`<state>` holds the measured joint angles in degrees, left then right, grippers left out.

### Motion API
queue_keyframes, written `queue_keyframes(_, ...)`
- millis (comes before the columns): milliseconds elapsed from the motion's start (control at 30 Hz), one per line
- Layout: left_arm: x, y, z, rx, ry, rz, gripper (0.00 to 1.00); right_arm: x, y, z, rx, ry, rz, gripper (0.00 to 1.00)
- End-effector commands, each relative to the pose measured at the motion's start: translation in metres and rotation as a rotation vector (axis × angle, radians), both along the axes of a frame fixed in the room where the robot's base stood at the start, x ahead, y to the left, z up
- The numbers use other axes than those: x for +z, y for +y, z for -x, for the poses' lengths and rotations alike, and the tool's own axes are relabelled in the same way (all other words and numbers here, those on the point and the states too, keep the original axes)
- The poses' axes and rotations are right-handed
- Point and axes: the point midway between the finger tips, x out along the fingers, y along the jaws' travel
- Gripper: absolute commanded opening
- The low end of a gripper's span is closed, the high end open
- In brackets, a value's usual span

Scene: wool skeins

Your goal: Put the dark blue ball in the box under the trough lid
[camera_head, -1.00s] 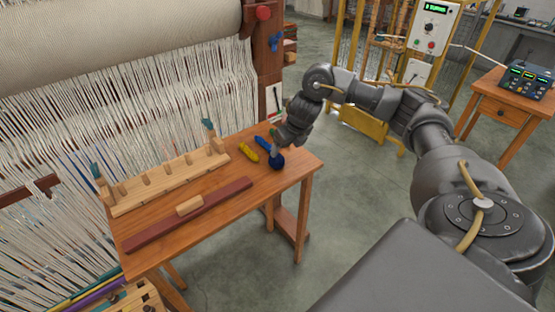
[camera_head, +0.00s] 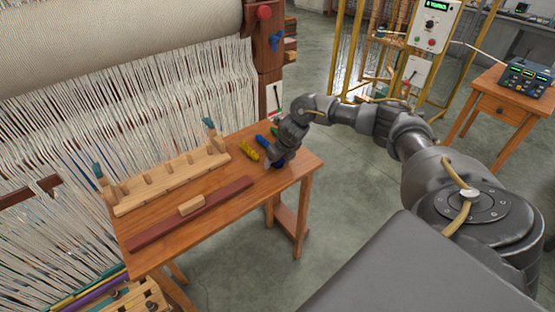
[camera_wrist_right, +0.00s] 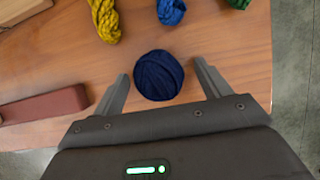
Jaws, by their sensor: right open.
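The dark blue ball (camera_wrist_right: 158,75) lies on the table between the two fingers of my right gripper (camera_wrist_right: 160,82), in the right wrist view. The fingers are open, with a gap on each side of the ball. In the head view my right gripper (camera_head: 274,162) is low over the table's right end and hides the ball. The trough lid appears to be the long dark red board (camera_head: 225,191) with a light wood handle (camera_head: 191,205), lying on the table; its end (camera_wrist_right: 45,103) shows in the wrist view. My left gripper is not seen.
A yellow skein (camera_wrist_right: 104,20), a blue skein (camera_wrist_right: 171,10) and a green skein (camera_wrist_right: 240,3) lie beyond the ball. The loom's white threads (camera_head: 150,110) rise behind the table (camera_head: 240,212). The table's right edge is close to my right gripper.

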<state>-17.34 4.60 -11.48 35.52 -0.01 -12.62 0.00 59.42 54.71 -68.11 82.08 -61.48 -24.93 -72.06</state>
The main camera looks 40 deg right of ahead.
Motion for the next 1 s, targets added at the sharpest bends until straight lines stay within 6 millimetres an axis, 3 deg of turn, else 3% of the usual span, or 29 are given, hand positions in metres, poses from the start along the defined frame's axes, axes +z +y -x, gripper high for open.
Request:
queue_keyframes(133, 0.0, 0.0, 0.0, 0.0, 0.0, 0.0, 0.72, 0.0, 0.0, 0.0, 0.0, 0.0, 0.0, 0.73)
queue_keyframes(500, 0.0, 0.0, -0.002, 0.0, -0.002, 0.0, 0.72, 0.0, 0.0, 0.0, -0.001, -0.001, 0.0, 0.28)
queue_keyframes(833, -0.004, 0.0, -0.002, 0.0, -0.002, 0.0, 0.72, 0.005, 0.0, -0.001, -0.001, -0.002, -0.001, 0.28)
queue_keyframes(1000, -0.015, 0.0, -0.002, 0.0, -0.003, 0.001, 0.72, 0.022, 0.0, -0.001, 0.0, -0.005, -0.001, 0.28)
